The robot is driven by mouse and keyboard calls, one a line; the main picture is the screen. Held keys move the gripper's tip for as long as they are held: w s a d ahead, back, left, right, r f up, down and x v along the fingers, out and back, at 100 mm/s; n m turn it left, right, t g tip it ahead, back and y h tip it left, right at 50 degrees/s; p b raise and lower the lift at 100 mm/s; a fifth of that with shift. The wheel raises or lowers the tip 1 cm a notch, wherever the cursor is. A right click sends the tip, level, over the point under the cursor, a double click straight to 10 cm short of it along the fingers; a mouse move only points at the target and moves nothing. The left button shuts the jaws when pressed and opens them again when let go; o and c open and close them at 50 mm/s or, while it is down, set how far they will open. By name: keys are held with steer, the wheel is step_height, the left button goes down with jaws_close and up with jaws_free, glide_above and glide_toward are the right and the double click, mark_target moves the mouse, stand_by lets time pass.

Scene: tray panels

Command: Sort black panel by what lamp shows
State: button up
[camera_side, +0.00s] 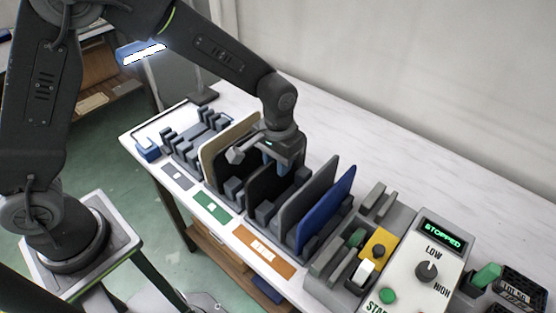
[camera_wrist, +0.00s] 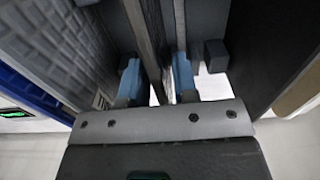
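The black panel (camera_side: 262,184) stands upright in a slot of the grey rack, partly hidden by my gripper. My gripper (camera_side: 276,168) is over its top edge. In the wrist view, my two blue fingertips (camera_wrist: 157,82) stand apart with a thin panel edge (camera_wrist: 147,38) between them. A bright gap shows beside that edge, so the fingers do not look closed on it. A blue-white glowing lamp bar (camera_side: 142,53) shows at upper left. Grey (camera_side: 177,177), green (camera_side: 213,207) and orange (camera_side: 264,250) labels lie along the rack's front; the orange lettering is hard to read.
A tan-edged panel (camera_side: 222,137) stands left of my gripper; a grey panel (camera_side: 307,200) and a blue panel (camera_side: 327,212) stand close on its right. A control box (camera_side: 410,270) displays STOPPED. A black crate (camera_side: 520,290) is at far right. The table behind is clear.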

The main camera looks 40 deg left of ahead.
steer(key=shift+o, duration=0.9)
step_height(320, 180, up, 14)
